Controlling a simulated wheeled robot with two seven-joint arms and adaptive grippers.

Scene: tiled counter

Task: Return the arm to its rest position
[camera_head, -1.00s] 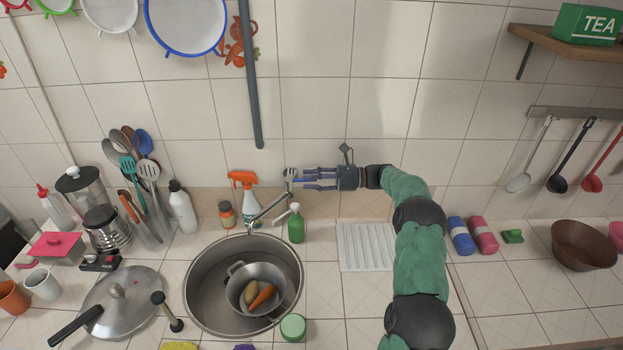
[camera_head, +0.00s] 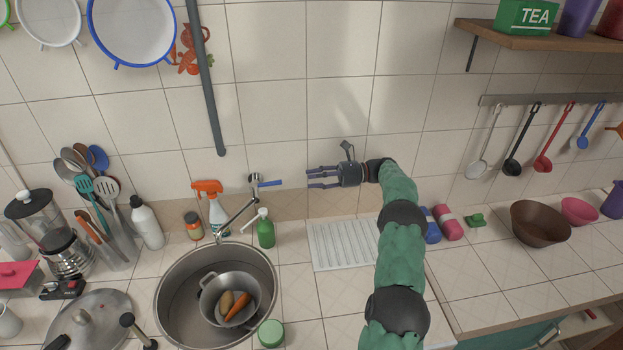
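My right arm, sleeved in green, reaches up from the bottom right of the middle. Its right gripper (camera_head: 309,178) points left over the back of the counter, near the tiled wall. The two fingers are spread with a gap between them and nothing in it. My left gripper does not show.
The sink (camera_head: 168,308) holds a pot (camera_head: 209,300) with a carrot and a potato. A green soap bottle (camera_head: 265,232) stands beside it. A white drainboard (camera_head: 335,246) lies left of my arm. Blue and pink rolls and a brown bowl (camera_head: 540,224) are at the right.

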